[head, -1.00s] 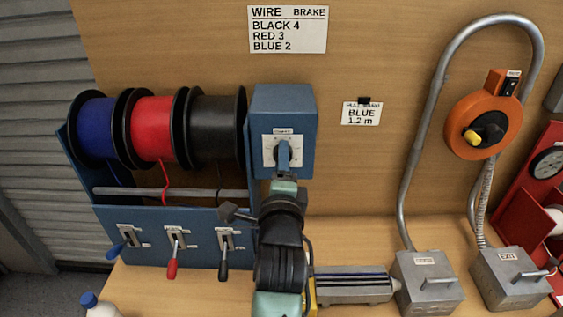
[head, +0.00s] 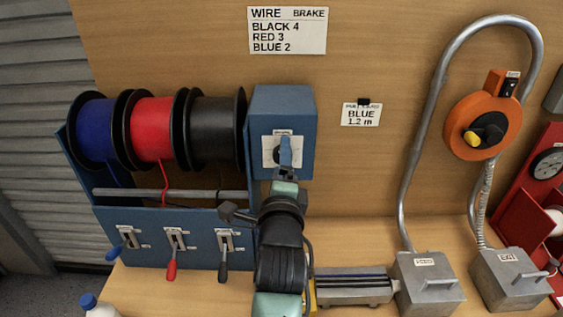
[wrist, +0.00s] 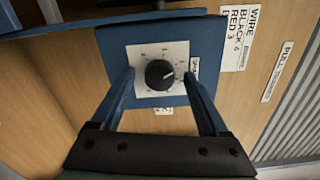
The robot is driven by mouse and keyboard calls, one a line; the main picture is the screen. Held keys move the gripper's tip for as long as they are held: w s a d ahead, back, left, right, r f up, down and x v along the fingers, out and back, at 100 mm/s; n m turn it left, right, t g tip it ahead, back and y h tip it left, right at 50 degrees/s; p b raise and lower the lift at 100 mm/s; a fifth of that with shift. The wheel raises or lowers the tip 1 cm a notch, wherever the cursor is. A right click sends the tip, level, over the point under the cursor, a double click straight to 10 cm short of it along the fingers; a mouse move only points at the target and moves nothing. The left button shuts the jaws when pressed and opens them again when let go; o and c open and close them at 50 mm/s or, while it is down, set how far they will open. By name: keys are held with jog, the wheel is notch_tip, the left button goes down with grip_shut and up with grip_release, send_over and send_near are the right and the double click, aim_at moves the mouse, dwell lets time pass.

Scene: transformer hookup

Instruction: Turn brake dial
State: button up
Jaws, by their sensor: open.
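The brake dial is a round black knob (wrist: 160,74) on a white scale plate (wrist: 144,53), on the face of a blue box (head: 299,99). In the wrist view its pale pointer mark points to the right and slightly up. My gripper (wrist: 161,82) is open, its two blue fingers on either side of the knob with a gap on each side. In the head view my gripper (head: 285,152) is in front of the plate and hides most of the knob. I cannot tell how far the fingertips are from the plate.
Blue (head: 97,128), red (head: 152,126) and black (head: 214,125) wire spools stand left of the box, above several levers. A wall sign (head: 288,30) lists black 4, red 3, blue 2; another card (head: 361,114) reads blue 1.2 m. An orange reel (head: 484,125) hangs right.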

jog(key=s+b, duration=0.3)
jog(key=s, duration=1)
